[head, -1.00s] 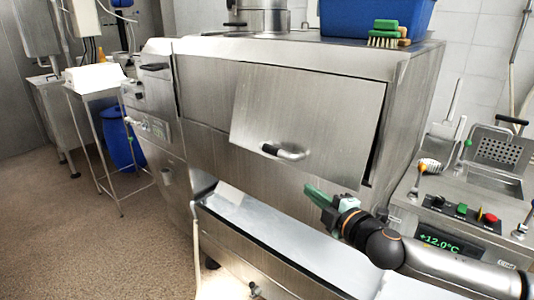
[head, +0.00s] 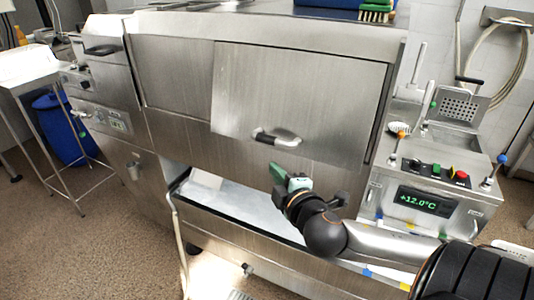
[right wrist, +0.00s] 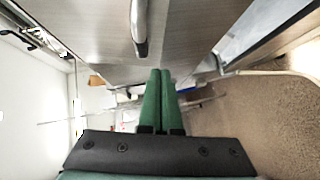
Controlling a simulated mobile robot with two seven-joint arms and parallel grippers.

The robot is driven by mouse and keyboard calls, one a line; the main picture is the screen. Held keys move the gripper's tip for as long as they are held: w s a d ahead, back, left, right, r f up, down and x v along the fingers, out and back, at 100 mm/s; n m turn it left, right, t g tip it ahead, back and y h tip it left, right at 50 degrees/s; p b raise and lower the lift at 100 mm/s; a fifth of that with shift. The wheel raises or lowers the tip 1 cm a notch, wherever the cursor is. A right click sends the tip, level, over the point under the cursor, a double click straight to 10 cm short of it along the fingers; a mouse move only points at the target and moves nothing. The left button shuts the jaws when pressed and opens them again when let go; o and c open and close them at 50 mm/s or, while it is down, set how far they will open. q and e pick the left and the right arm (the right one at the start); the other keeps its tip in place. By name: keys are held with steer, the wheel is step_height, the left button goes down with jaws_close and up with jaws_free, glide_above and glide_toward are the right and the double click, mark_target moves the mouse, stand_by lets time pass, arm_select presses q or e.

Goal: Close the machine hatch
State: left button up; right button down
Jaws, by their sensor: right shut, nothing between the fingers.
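The machine hatch (head: 300,90) is a brushed-steel panel on the front of the large steel machine. It hangs slightly ajar, with a dark gap along its right side. Its curved handle (head: 278,138) is near the lower edge. The hatch also shows in the right wrist view (right wrist: 205,30), with the handle (right wrist: 139,28) above the fingers. My right gripper (head: 276,171) has green fingers and is just below the handle, apart from it in the picture. In the right wrist view its fingers (right wrist: 160,73) are together and empty. My left gripper is out of view.
A steel tray-like ledge (head: 250,207) runs below the hatch. A control unit (head: 425,200) with buttons and a +12.0°C display stands at the right. A steel side table (head: 32,80) and a blue barrel (head: 62,130) are at the left, with open floor before them.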

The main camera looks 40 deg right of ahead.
steer(key=w+b, duration=0.1)
steer(key=b, duration=0.6)
glide_toward(264, 145)
steer(key=w+a, duration=0.2)
steer(key=w, duration=0.1)
steer(key=d, duration=0.1)
steer(key=w+d, duration=0.1)
steer(key=d+f, duration=0.1)
steer(key=shift+w+d, duration=0.1)
steer(key=shift+w, duration=0.3)
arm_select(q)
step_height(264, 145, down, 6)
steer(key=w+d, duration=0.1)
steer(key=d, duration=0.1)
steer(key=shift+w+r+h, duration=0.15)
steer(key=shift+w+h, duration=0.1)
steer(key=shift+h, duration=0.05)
arm_select(e)
steer(key=shift+w+d, duration=0.2)
steer(key=shift+d, duration=0.3)
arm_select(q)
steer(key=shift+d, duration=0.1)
arm_select(e)
steer(key=shift+f, duration=0.1)
